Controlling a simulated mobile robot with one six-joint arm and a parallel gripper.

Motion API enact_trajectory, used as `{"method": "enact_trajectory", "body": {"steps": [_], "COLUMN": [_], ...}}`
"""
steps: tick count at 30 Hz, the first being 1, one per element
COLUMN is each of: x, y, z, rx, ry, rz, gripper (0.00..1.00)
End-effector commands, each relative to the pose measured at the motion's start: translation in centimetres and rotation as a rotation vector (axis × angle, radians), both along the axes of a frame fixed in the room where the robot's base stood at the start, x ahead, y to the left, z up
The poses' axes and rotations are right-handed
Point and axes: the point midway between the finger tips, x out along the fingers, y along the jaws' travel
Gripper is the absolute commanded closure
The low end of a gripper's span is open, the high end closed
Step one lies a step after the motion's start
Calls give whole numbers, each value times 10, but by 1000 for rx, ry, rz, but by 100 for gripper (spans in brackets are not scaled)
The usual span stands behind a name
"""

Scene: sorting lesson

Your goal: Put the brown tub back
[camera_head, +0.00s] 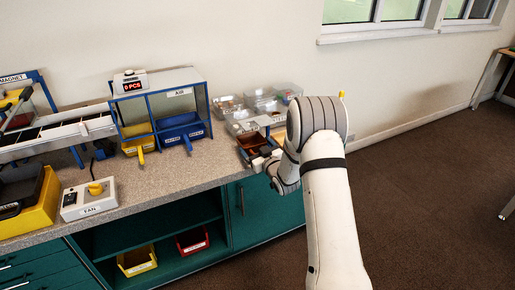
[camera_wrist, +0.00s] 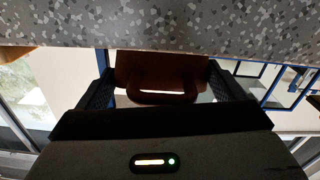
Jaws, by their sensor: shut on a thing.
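The brown tub (camera_head: 250,141) is at the right end of the counter, in front of the clear containers. My gripper (camera_head: 258,152) is shut on it. In the wrist view, the brown tub (camera_wrist: 160,66) and its looped handle sit between the two dark fingers of my gripper (camera_wrist: 160,88). The speckled counter (camera_wrist: 170,25) runs along the top of that view. I cannot tell whether the tub touches the counter. My arm hides part of the counter's right end.
Clear containers (camera_head: 241,123) stand behind the tub. A blue-framed box marked AIR (camera_head: 181,93) stands to the left, with a yellow tub (camera_head: 138,145) and a blue tub (camera_head: 181,134) at its front. A fan switch box (camera_head: 90,200) lies farther left. Counter between is clear.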

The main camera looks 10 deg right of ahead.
Motion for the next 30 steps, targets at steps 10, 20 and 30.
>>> {"method": "enact_trajectory", "body": {"steps": [10,20,30], "x": [0,0,0], "y": [0,0,-1], "z": [-4,-6,-6], "rx": [0,0,0], "ry": [-1,-1,0], "rz": [0,-1,-1], "gripper": [33,33,0]}}
